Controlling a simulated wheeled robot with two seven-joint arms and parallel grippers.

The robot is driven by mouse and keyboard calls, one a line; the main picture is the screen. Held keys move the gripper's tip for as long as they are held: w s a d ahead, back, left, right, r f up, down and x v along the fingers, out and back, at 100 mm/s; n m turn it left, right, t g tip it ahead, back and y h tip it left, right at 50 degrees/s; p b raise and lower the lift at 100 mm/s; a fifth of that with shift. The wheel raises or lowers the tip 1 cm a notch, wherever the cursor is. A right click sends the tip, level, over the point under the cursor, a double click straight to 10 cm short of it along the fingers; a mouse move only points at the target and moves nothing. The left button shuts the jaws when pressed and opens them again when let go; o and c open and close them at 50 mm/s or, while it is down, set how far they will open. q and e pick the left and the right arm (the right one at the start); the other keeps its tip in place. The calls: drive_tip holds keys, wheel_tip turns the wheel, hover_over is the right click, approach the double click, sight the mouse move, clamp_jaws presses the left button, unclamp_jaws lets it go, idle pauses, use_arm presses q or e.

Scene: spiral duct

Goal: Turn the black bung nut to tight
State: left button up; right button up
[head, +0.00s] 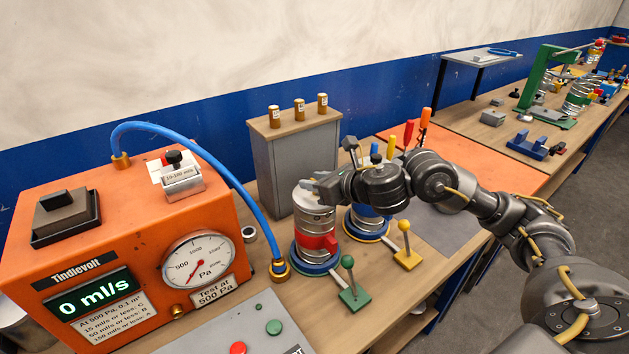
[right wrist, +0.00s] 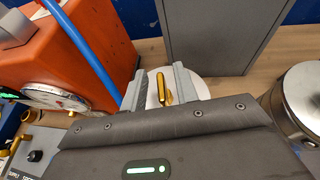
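My right gripper (head: 318,190) is over the top of the near spiral duct (head: 313,225), which has a red band. In the right wrist view its fingers (right wrist: 162,88) are open, one on each side of a gold wing-shaped nut (right wrist: 161,86) on a white round bung (right wrist: 202,89). Gaps show between the fingers and the nut. A second duct (head: 367,222) with a blue band stands to the right, its top hidden by my arm. I cannot clearly make out a black bung nut; a black knob (head: 376,158) shows just above my arm. My left gripper is out of view.
The orange tester (head: 130,225) reads 0 ml/s; its blue hose (head: 222,165) arches down beside the near duct. A grey cabinet (head: 292,165) stands behind. Green (head: 354,295) and yellow (head: 407,258) levers stand in front of the ducts.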

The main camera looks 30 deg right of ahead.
drive_tip(key=shift+w, duration=0.1)
clamp_jaws()
idle(0.4)
